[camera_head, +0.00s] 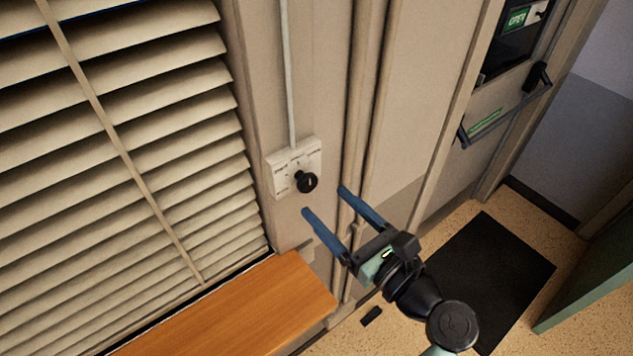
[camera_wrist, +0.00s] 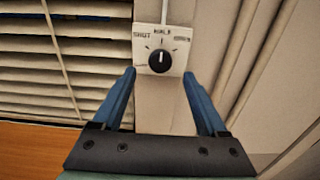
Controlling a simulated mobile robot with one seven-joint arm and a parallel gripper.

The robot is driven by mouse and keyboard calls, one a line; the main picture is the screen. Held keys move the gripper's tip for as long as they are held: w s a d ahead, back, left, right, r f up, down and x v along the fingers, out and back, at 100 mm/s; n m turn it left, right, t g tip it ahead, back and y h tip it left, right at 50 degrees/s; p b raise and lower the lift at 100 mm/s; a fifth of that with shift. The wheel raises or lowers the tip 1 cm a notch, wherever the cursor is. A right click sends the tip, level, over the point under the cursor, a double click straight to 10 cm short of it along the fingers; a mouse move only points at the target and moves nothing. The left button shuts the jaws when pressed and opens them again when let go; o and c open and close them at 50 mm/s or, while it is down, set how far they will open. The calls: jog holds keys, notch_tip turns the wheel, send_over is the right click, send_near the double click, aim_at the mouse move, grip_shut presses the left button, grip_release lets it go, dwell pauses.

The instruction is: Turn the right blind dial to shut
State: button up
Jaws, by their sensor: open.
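The blind dial is a black round knob (camera_head: 306,182) on a white wall plate (camera_head: 282,165), on the post right of the slatted blind (camera_head: 150,110). In the wrist view the knob (camera_wrist: 160,60) sits under the labels SHUT at left, HALF at top and a blurred one at right. Its white pointer mark looks turned toward the top, near HALF. The blind slats are tilted with gaps between them. My gripper (camera_head: 324,201) is open and empty, its two blue fingers apart. The fingers point toward the plate, short of the knob, with the knob between them in the wrist view (camera_wrist: 158,78).
A wooden sill (camera_head: 240,310) lies below the blind and left of my gripper. A pale conduit (camera_head: 289,75) runs up from the plate. Vertical pipes (camera_head: 362,130) stand close to the right. A door with a push bar (camera_head: 505,108) and a dark mat (camera_head: 490,270) are further right.

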aim_at(310, 187)
jog(key=shift+p+x, duration=0.45)
jog(key=shift+x, duration=1.85)
grip_shut()
